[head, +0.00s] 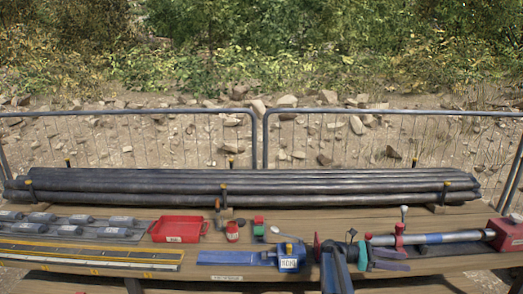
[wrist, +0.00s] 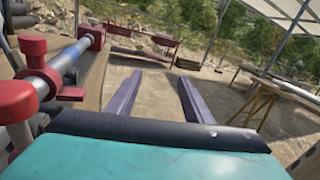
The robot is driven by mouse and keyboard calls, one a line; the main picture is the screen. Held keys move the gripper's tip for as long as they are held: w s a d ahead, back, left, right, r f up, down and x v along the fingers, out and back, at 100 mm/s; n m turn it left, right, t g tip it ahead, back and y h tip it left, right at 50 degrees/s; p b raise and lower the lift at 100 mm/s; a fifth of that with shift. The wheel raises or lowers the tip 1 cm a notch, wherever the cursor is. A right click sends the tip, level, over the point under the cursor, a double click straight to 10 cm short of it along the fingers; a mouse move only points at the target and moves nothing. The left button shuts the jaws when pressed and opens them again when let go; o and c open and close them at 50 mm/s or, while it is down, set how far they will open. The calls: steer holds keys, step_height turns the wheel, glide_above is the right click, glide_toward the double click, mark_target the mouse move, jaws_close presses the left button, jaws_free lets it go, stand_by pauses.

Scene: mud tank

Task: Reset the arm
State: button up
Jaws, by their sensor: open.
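My gripper (wrist: 159,84) shows in the wrist view as two purple fingers, spread apart with nothing between them. Bare ground shows beyond and between the fingers. In the head view my arm reaches over the right part of the wooden bench (head: 460,262), with its teal end and purple fingers pointing right. There the fingers are beside a grey pipe with red clamps (head: 440,238). The red-clamped pipe also shows close to the left of my gripper in the wrist view (wrist: 72,60). My arm hides part of the bench behind it.
A wooden trestle (wrist: 262,100) stands right in the wrist view; open ground lies ahead.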

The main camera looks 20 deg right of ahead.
steer(key=s+a+f+n+t+y+b, duration=0.1)
steer(key=s+a+f+t+y+b, duration=0.15)
steer(key=a+f, duration=1.3)
steer(key=s+a+f+n+t+y+b, duration=0.2)
steer(key=s+a+f+b, duration=0.15)
steer(key=a+f, duration=1.2)
steer(key=s+a+f+m+y, duration=0.3)
steer(key=s+a+f+m, duration=0.2)
steer(key=a, duration=0.3)
steer(key=s+a+f+m+y, duration=0.3)
steer(key=s+a+f+m, duration=0.2)
steer(key=a+f, duration=0.1)
steer(key=s+a+f+m+y+b, duration=0.1)
steer(key=s+a+f+m+y, duration=0.3)
steer(key=a, duration=0.5)
steer(key=shift+s+a+f+m, duration=0.3)
steer(key=shift+s+f+m, duration=0.3)
steer(key=shift+s+f, duration=0.45)
steer(key=shift+t, duration=0.25)
